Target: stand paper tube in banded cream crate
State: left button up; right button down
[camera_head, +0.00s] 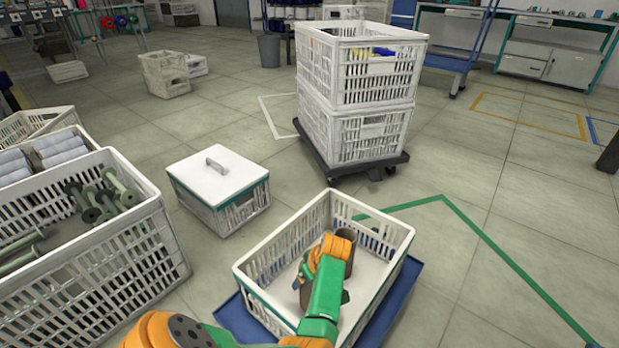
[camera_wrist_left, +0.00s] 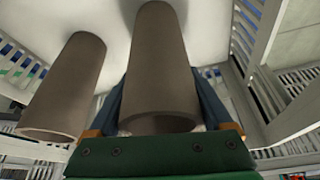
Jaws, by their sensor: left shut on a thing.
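The open cream crate (camera_head: 388,286) with a teal band stands in front of me. My left gripper (camera_wrist_left: 165,120) reaches down inside it, its dark fingers on either side of a grey-brown paper tube (camera_wrist_left: 158,65), shut on it. The held tube looks about upright against the crate floor, but I cannot tell whether its end touches the floor. A second paper tube (camera_wrist_left: 68,85) stands apart to its left in the wrist view. In the head view a tube's open top (camera_head: 346,235) shows behind my wrist; my arm hides much of both tubes. My right gripper is out of view.
The crate sits on a blue base (camera_head: 392,312). A lidded box (camera_head: 222,178) stands behind left. A large crate (camera_head: 110,262) with green bobbins stands at left. Stacked crates (camera_head: 358,85) on a dark dolly (camera_head: 352,168) stand behind. Floor at right is clear.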

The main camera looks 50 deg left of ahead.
pick_arm(q)
jog(key=shift+f, duration=0.2)
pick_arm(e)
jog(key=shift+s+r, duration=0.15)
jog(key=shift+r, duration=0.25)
pick_arm(q)
jog(key=shift+f, duration=0.1)
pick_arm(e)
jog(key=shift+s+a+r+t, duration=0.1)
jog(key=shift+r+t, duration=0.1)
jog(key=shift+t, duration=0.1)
pick_arm(q)
jog(key=o, duration=1.1)
jog(key=shift+o, duration=0.3)
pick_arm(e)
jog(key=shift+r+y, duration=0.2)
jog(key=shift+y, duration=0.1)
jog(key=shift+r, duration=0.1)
